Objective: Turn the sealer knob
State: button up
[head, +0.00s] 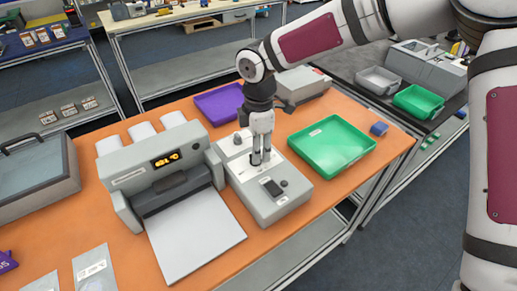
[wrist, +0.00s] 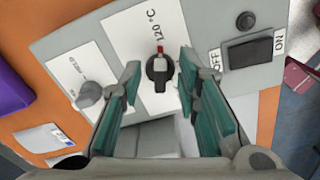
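The sealer's grey control box (head: 262,205) stands on the orange table beside the sealer body with a lit orange display (head: 165,159). In the wrist view, a black knob (wrist: 160,70) with a red mark sits on a white label reading 120 °C. A grey knob (wrist: 88,94) is left of it, and an OFF/ON rocker switch (wrist: 250,51) is right. My gripper (head: 260,160) points down over the box. In the wrist view its teal-padded fingers (wrist: 162,88) are apart, one on each side of the black knob. I cannot tell whether they touch it. The head view hides that knob behind the fingers.
A green tray (head: 332,146) lies right of the box, and a purple tray (head: 218,104) lies behind it. A small blue block (head: 379,129) is near the table's right edge. A grey lidded case (head: 35,172) stands at the left.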

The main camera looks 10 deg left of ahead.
jog(key=shift+f, duration=0.4)
jog(key=shift+c, duration=0.6)
grip_shut()
jog(key=shift+m, duration=0.3)
jog(key=m, duration=0.6)
jog(key=shift+s+b, duration=0.25)
jog(key=shift+b, duration=0.15)
jog(key=m, duration=0.3)
jog(key=shift+s+m, duration=0.15)
jog(key=shift+m, duration=0.25)
jog(key=shift+s+a+r+m, duration=0.1)
jog(key=shift+m, duration=1.5)
